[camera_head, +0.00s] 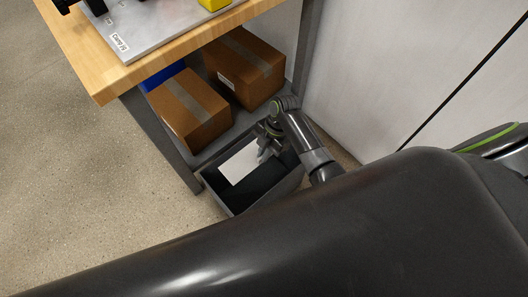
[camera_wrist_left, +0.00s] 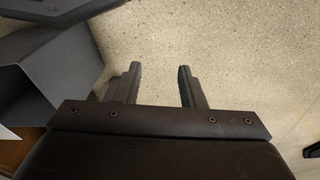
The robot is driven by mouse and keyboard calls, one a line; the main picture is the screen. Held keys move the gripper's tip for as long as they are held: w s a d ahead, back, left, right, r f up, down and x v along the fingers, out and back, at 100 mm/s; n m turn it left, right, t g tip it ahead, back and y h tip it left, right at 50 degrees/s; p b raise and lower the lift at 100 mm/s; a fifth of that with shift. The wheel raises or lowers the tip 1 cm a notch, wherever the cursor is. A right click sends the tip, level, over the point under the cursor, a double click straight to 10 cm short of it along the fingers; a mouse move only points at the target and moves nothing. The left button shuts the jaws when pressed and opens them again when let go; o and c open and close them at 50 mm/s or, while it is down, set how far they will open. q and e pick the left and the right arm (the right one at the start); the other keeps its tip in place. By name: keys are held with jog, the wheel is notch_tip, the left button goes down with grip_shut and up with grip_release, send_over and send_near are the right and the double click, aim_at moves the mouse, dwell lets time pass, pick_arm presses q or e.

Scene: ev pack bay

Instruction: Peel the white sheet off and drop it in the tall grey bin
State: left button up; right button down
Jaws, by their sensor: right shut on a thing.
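The white sheet (camera_head: 240,163) is off any surface and shows over the opening of the tall grey bin (camera_head: 206,186). My right gripper (camera_head: 264,150) is shut on the sheet near its upper right side, above the bin. The sheet's lower part overlaps the bin's dark inside; its exact height over the rim I cannot tell. In the left wrist view my left gripper (camera_wrist_left: 158,88) is open and empty, with its fingers apart over bare floor. The left gripper does not show in the head view.
A wooden-topped bench (camera_head: 107,92) stands behind the bin, with a grey plate (camera_head: 150,30) on top. Two cardboard boxes (camera_head: 188,112) and a blue bin (camera_head: 164,76) sit on its lower shelf. A pale wall (camera_head: 390,60) is at right. Floor at left is clear.

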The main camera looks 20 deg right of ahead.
jog(key=c, duration=1.5)
grip_release()
jog(key=shift+o, duration=0.2)
